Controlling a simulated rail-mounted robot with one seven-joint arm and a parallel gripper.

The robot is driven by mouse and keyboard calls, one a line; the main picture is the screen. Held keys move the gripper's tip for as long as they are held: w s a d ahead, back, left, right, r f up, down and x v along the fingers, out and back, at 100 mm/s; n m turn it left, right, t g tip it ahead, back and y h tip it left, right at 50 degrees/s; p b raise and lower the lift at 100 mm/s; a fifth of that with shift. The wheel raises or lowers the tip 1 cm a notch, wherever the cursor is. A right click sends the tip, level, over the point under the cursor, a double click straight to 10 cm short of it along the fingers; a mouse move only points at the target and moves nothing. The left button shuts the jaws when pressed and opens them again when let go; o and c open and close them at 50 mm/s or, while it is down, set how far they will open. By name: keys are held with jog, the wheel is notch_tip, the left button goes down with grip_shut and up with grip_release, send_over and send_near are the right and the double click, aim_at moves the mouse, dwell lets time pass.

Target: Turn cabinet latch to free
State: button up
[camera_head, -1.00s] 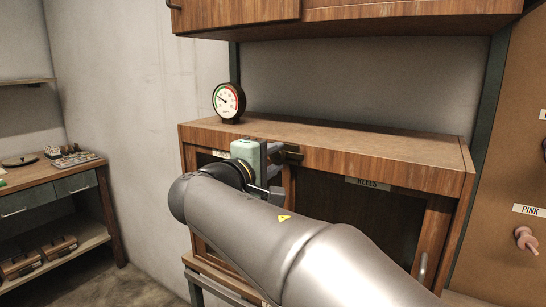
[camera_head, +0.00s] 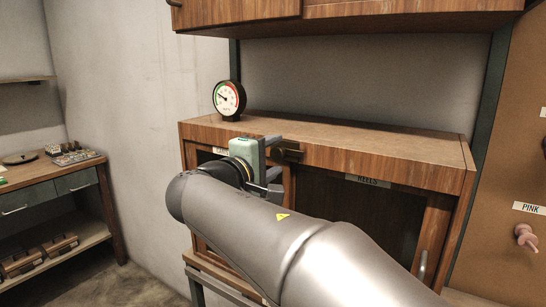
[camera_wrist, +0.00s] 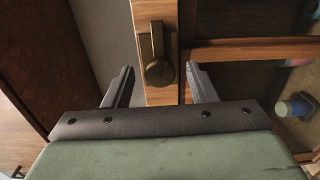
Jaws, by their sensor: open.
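The cabinet (camera_head: 390,160) is a wooden unit with dark door panels and a label reading REELS. Its latch (camera_wrist: 157,60) is a dark bronze lever on the wooden frame, seen between my fingers in the wrist view. My gripper (camera_wrist: 160,82) is open and empty, one finger on each side of the latch's rounded end. I see no finger touching it. In the head view my arm hides much of the cabinet front, and my gripper (camera_head: 274,165) shows only partly.
A round gauge (camera_head: 229,98) stands on the cabinet top, at the left. A wooden cupboard (camera_head: 240,12) hangs above. A side bench (camera_head: 60,185) stands at the left. A pink knob (camera_head: 526,237) is on the right panel. The rest of the cabinet top is bare.

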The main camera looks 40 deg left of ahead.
jog(key=s+b, duration=0.1)
jog(key=s, duration=1.6)
jog(key=shift+d+b, duration=0.35)
jog(key=shift+d, duration=0.1)
jog(key=w+d+f+m+g+h+p, duration=0.1)
jog(key=w+d+f+m+g+h, duration=0.15)
jog(key=w+d+f, duration=0.4)
jog(key=w+d+f+m+g+h+p, duration=0.1)
jog(key=w+d+f+g+h+p, duration=0.15)
jog(key=d, duration=0.75)
jog(key=w+d+f+m+g+h+p, duration=0.1)
jog(key=w+d+f+g, duration=0.25)
jog(key=w+d, duration=0.4)
jog(key=s+d+f+m+g+p, duration=0.1)
jog(key=s+d+f+m+g, duration=0.25)
jog(key=d, duration=0.55)
jog(key=s+d+f+m+g+p, duration=0.25)
jog(key=d+f, duration=0.25)
jog(key=d, duration=0.4)
jog(key=s+d+f+m+g+y, duration=0.1)
jog(key=s+d+f+m+y, duration=0.1)
jog(key=s+d+f+m, duration=0.1)
jog(key=s+d+f+m+g+y+p, duration=0.1)
jog(key=s+d+f+m+g+y, duration=0.1)
jog(key=s+m, duration=0.3)
jog(key=shift+s+d+f+y, duration=0.4)
jog(key=shift+s+y, duration=0.2)
jog(key=shift+s, duration=0.45)
